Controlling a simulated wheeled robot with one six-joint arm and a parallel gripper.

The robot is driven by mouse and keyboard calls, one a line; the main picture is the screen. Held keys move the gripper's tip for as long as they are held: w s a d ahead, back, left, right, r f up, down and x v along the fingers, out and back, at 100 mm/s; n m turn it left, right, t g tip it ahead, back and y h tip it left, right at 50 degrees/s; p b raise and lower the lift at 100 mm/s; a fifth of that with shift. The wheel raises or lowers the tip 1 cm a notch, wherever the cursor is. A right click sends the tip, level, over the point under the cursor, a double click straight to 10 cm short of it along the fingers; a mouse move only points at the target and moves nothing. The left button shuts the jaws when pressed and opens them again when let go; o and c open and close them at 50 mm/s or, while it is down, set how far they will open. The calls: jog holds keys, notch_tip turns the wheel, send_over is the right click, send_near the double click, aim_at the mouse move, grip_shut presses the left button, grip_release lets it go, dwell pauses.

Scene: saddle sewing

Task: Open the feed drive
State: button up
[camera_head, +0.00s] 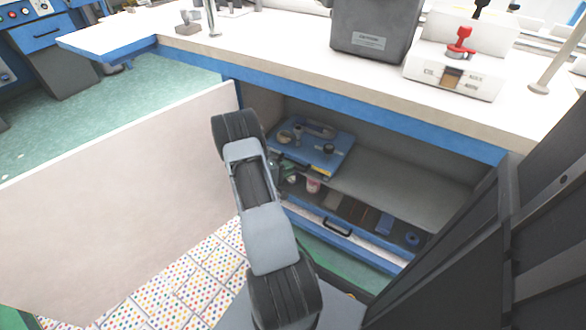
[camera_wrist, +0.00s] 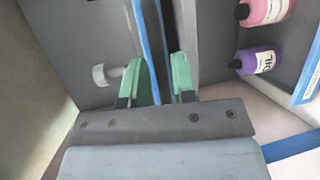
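Nothing in view is clearly identifiable as the feed drive. Under the white worktable, an open cabinet holds a blue flat-topped unit (camera_head: 335,158) with small metal parts on it, and a low blue drawer (camera_head: 345,232) with a dark handle. In the head view my arm reaches into the cabinet's left side, hiding part of it. In the wrist view my gripper (camera_wrist: 163,78) has green fingers standing apart on either side of a thin blue edge (camera_wrist: 149,45).
A large pale door panel (camera_head: 120,190) stands open left of the cabinet. A pink bottle (camera_wrist: 266,11) and a purple bottle (camera_wrist: 258,61) are right of the fingers. A grey knob (camera_wrist: 101,75) is left of them. A dark box (camera_head: 375,25) stands on the table.

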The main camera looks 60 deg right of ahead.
jog(key=shift+x, duration=1.2)
jog(key=shift+c, duration=0.5)
grip_shut()
